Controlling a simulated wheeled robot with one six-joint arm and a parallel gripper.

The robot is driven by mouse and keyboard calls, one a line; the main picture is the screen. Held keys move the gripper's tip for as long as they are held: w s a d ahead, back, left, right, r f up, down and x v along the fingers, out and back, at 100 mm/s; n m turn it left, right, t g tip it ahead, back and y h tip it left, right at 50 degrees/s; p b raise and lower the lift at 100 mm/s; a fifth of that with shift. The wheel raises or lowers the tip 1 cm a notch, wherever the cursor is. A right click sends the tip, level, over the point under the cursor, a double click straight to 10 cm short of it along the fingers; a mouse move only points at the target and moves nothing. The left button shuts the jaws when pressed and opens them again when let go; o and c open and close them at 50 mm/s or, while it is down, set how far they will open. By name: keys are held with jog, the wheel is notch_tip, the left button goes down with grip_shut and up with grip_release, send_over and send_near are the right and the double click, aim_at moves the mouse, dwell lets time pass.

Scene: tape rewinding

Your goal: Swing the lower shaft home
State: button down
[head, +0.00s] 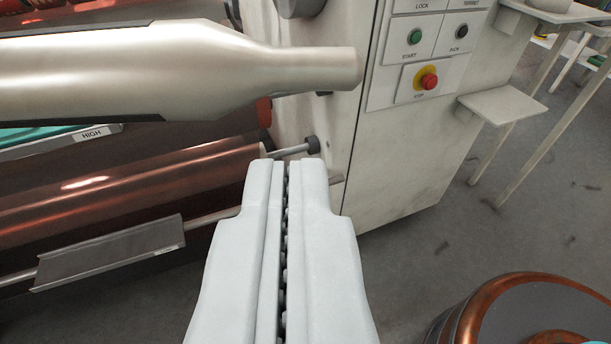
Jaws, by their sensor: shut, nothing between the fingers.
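A thick pale metal shaft (200,68), likely the lower shaft, spans the upper left of the head view. It has dark strips along its body and tapers to a narrower round end at the right. That end stands free in front of the machine's pale side panel (400,160), with nothing seen around it. My gripper (288,163) is shut and empty. Its fingertips appear below the shaft's tapered end in the picture and do not touch it. The shaft's left end is out of view.
A copper-coloured roll (130,195) and a thin rod with a metal plate (110,255) lie behind, at left. A control panel (430,45) has green, black and red buttons. A small shelf (500,107) juts out at right. A copper-rimmed reel (540,310) stands lower right. Grey floor is open between.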

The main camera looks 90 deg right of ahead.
aim_at(290, 80)
jog(key=d, duration=0.3)
jog(key=d+f, duration=0.1)
jog(key=d, duration=0.2)
jog(key=d+f, duration=0.1)
jog(key=d, duration=0.3)
jog(key=shift+d, duration=0.1)
